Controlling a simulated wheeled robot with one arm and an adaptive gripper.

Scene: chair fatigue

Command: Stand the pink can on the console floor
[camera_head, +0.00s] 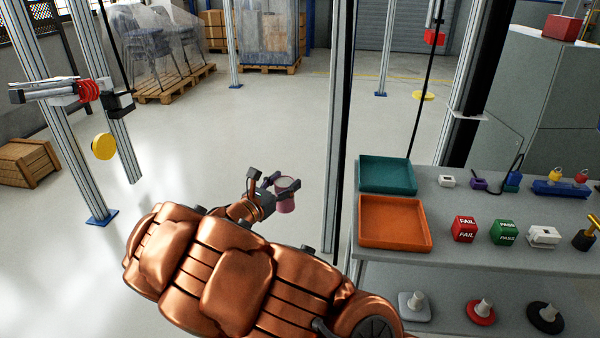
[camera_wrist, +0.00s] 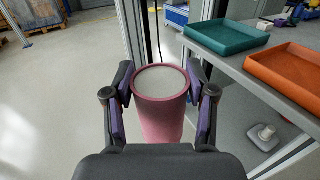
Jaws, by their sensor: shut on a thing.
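The pink can (camera_head: 286,203) is upright, held in the air over the pale floor, left of the grey console (camera_head: 395,270). My gripper (camera_head: 279,184) is shut on it. In the wrist view the can (camera_wrist: 161,122) stands between the purple pads of my gripper (camera_wrist: 160,88), one on each side, with its pale round top facing the camera. The can's lower part is partly hidden by my gripper's body in that view. The console has an upper top and a lower shelf; which level is its floor I cannot tell.
On the console top are a teal tray (camera_head: 385,185), an orange tray (camera_head: 425,240), a red FAIL cube (camera_head: 464,229) and a green PASS cube (camera_head: 505,231). Several knobbed discs sit on the lower shelf. A metal upright (camera_head: 340,130) stands close to the console's left side.

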